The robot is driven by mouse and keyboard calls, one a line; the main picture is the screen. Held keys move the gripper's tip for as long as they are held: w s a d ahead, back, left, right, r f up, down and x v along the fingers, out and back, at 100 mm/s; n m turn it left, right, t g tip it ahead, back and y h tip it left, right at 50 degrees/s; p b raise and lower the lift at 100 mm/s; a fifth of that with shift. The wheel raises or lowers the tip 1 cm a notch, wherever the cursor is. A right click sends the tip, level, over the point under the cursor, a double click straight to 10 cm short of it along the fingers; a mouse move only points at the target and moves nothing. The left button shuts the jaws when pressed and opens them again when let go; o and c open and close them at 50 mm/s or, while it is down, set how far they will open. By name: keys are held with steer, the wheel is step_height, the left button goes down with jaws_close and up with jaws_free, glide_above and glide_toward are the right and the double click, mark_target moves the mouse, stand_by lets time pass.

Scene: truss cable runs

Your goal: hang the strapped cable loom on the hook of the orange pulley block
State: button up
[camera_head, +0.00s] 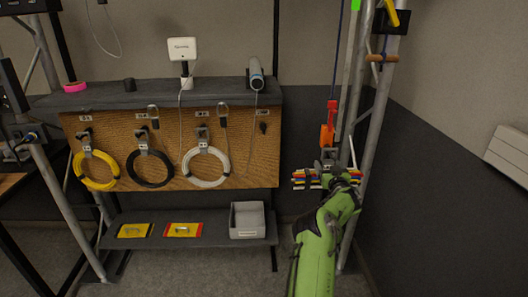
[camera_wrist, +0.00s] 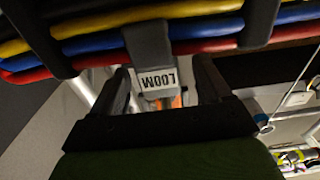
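The cable loom (camera_head: 305,179) is a bundle of yellow, black, blue and red cables with dark straps. It lies level just below the orange pulley block (camera_head: 327,136). My gripper (camera_head: 328,174) hides part of the loom in the head view. Whether the strap sits on the hook is hidden.
A truss upright (camera_head: 372,130) stands close right of the loom. On the left, a pegboard (camera_head: 240,165) carries yellow, black and white cable coils. A grey bin (camera_head: 247,220) sits on the low shelf. The floor between shelf and truss is clear.

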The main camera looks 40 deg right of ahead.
steer(key=shift+f, duration=0.35)
steer(key=p+v, duration=0.7)
steer(key=v, duration=0.8)
steer(key=w+a+r+m+g+p, duration=0.25)
steer(key=w+a+r, duration=0.25)
steer(key=w+r, duration=0.5)
steer(key=w+a+r+n+y, duration=0.15)
steer(key=a+r+y, duration=0.25)
steer(key=a, duration=0.7)
steer(key=w+a+r+n+y, duration=0.15)
steer(key=a+r+y, duration=0.3)
steer(key=a, duration=0.75)
steer(key=s+a+r+n+g+y, duration=0.15)
steer(key=s+a, duration=0.25)
steer(key=a, duration=0.5)
steer(key=s+a+r+n+g+y, duration=0.1)
steer(key=s+a+r+n+y, duration=0.2)
steer(key=a, duration=0.6)
steer(key=s+a+n+g, duration=0.1)
steer(key=s+a, duration=0.2)
steer(key=s, duration=0.5)
steer(key=s+a+f+n+g+h+p, duration=0.1)
steer(key=s+a, duration=0.3)
steer(key=s, duration=0.4)
steer(key=shift+f+n+g, duration=0.3)
steer(key=shift+n+g, duration=0.3)
